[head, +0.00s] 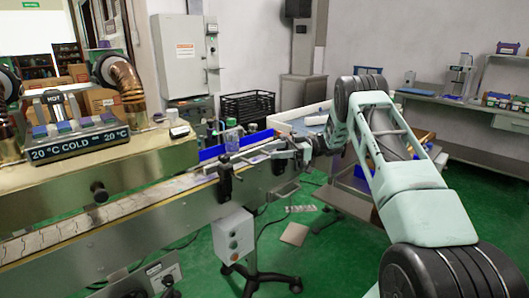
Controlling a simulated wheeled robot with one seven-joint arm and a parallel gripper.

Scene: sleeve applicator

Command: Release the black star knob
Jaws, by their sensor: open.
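A black knob-like clamp (225,178) stands on the near side of the conveyor's guide rail. A dark round knob (98,192) sticks out of the front of the sleeve machine at left. Both are too small to show a star shape clearly. My gripper (281,150) is at the right end of the conveyor, by the rail, to the right of the black clamp and apart from it. It is open and small in view. I cannot make out anything between its fingers.
The conveyor (75,228) runs from lower left to the middle, with a clear bottle (231,136) near its far end. A grey control box (233,236) hangs below it.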

